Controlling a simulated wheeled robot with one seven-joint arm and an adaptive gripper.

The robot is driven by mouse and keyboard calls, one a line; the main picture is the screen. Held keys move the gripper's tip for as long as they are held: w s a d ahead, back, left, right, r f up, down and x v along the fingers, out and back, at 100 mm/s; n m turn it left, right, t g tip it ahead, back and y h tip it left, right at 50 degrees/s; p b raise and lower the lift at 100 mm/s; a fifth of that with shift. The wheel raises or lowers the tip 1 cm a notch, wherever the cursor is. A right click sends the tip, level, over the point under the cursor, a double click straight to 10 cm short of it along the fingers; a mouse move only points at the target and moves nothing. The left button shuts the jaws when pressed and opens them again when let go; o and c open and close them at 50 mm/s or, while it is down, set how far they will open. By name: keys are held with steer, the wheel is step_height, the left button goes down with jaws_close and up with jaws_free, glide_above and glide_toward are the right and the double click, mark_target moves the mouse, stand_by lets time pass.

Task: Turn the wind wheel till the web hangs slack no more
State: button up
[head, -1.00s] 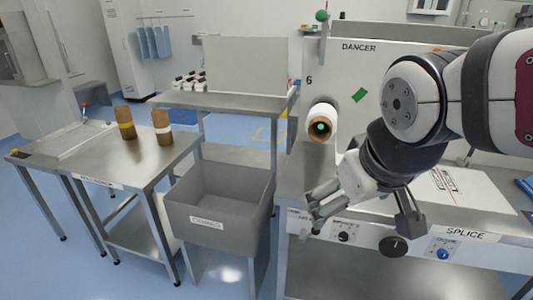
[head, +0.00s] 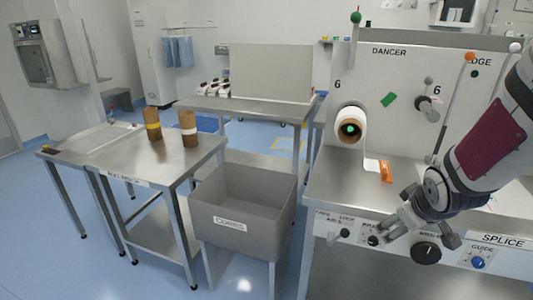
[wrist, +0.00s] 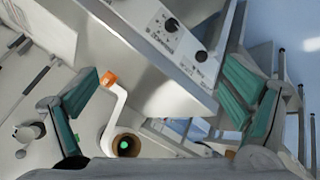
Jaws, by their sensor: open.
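A large black round knob (head: 426,251), its label partly hidden, sits on the bench's front panel and looks like the wind wheel. My gripper (head: 415,236) is open and empty in front of the panel, just above and left of this knob. In the wrist view its two green-padded fingers (wrist: 163,95) stand wide apart with nothing between their pads. The roll (head: 350,128) is on the upright board. A white web strip (head: 371,165) runs down from it to an orange end (head: 387,171). The wrist view shows the strip bent (wrist: 116,108).
Smaller knobs (head: 345,232) and a blue guide knob (head: 478,262) share the panel. A grey cores bin (head: 243,205) and a table with two brown cores (head: 189,128) stand left. Rods with coloured balls (head: 470,57) rise by the board.

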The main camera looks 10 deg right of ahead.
steer(key=d+f+t+b, duration=0.1)
steer(key=d+f, duration=0.2)
steer(key=f, duration=0.2)
steer(key=d+f+b, duration=0.1)
steer(key=d+f, duration=0.2)
steer(key=f, duration=0.3)
steer(key=m+t+h+b, duration=0.5)
steer(key=m+t+b, duration=0.1)
steer(key=t, duration=0.2)
glide_toward(426, 255)
steer(key=x, duration=1)
steer(key=shift+w+d+f, duration=0.1)
steer(key=shift+w+d, duration=0.05)
steer(key=shift+w, duration=0.05)
steer(key=c, duration=1.2)
